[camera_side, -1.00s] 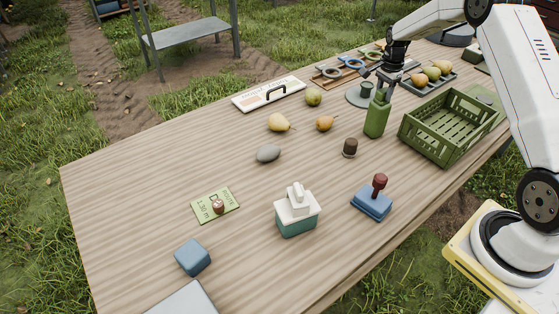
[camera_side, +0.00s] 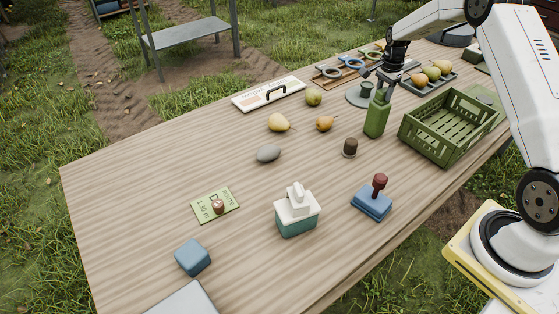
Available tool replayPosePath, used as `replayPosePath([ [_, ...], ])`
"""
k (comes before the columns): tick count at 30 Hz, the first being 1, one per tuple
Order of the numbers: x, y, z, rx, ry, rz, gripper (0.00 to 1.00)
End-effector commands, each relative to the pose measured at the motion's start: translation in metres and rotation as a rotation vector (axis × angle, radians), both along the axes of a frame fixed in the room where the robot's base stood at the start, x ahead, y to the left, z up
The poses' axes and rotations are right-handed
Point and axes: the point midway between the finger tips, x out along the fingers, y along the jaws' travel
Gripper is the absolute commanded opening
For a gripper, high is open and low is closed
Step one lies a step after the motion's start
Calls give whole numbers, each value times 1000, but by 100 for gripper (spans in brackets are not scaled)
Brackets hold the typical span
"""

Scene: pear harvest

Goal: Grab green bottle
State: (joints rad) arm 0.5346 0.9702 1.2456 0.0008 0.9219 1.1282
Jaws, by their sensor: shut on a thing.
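The green bottle (camera_side: 376,121) stands upright on the wooden table, left of the green crate. My gripper (camera_side: 383,95) reaches down from above and is shut on the upper part of the bottle. The fingers partly hide the bottle's neck. The bottle's base looks to be at the table top; I cannot tell whether there is a small gap.
A green slatted crate (camera_side: 437,145) stands close on the right. A grey tray (camera_side: 414,88) of pears is behind.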

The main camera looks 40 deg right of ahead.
Motion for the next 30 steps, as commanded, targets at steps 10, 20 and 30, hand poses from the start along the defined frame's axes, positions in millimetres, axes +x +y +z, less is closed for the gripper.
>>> replayPosePath([
  [10, 1, -1, 15, -2, -3, 0, 0],
  [20, -11, 5, 47, -1, 0, 0, 0],
  [30, -41, 19, 87, -1, -1, 0, 0],
])
